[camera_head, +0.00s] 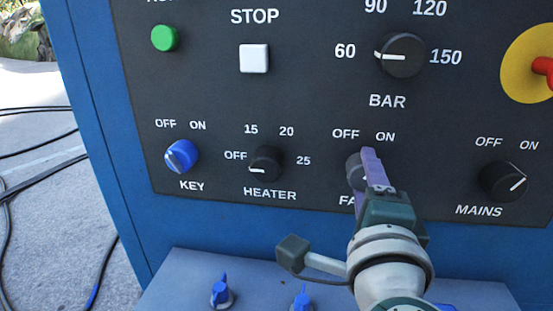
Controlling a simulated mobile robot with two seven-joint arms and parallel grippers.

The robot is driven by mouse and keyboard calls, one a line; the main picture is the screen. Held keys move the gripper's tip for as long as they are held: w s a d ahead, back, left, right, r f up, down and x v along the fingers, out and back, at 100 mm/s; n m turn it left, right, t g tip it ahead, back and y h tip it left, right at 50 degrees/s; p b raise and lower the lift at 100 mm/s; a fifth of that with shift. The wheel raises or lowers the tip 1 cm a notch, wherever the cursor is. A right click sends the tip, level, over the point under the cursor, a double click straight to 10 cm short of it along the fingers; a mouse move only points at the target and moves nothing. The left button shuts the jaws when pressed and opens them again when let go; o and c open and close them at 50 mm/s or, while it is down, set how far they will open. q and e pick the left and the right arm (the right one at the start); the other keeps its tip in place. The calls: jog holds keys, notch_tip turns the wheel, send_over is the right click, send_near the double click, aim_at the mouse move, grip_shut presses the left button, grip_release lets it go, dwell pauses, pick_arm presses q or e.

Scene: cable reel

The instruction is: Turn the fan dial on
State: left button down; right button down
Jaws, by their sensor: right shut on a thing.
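The fan dial (353,170) is a dark round knob under the OFF and ON labels on the black control panel. Its label is partly covered, with only "FA" readable. My right gripper (370,166), with purple fingers, reaches up from the lower right and is shut on the dial. The fingers cover most of the dial, so I cannot tell clearly where its pointer stands. My left gripper is not in view.
The blue key switch (181,156) and heater dial (266,164) are left of the fan dial; the mains dial (502,181) is right. The bar dial (402,55) is above. Small blue valves (221,291) stand on the ledge below. Cables (40,178) lie on the ground at left.

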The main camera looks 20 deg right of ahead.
dwell(0.4)
jog(key=shift+c, duration=1.5)
grip_release()
jog(key=v, duration=1)
jog(key=shift+p, duration=0.3)
